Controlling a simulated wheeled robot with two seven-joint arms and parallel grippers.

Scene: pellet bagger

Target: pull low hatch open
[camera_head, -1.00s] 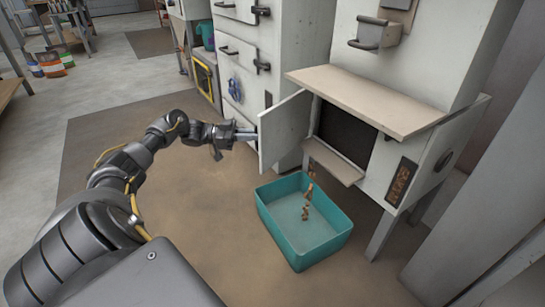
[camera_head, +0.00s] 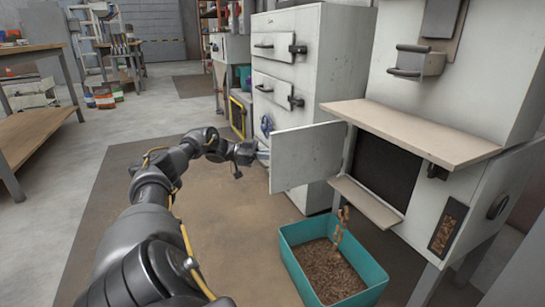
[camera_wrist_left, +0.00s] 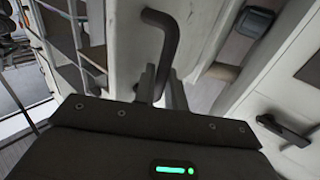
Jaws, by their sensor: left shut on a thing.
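The low hatch door (camera_head: 306,157) is a pale grey panel on the lower machine, standing swung out to the left of its dark opening (camera_head: 384,170). My left gripper (camera_head: 261,156) is at the door's outer left edge, its fingertips partly hidden behind the door in the head view. In the left wrist view the fingers (camera_wrist_left: 161,88) are shut on a dark bent bar handle (camera_wrist_left: 168,32) on a pale panel. My right gripper is not in view.
Pellets (camera_head: 340,228) fall from the tan chute lip (camera_head: 366,201) into a teal bin (camera_head: 376,284), which holds a layer of them. A tan shelf (camera_head: 425,133) juts out above the opening. A white cabinet (camera_head: 328,60) stands behind the door.

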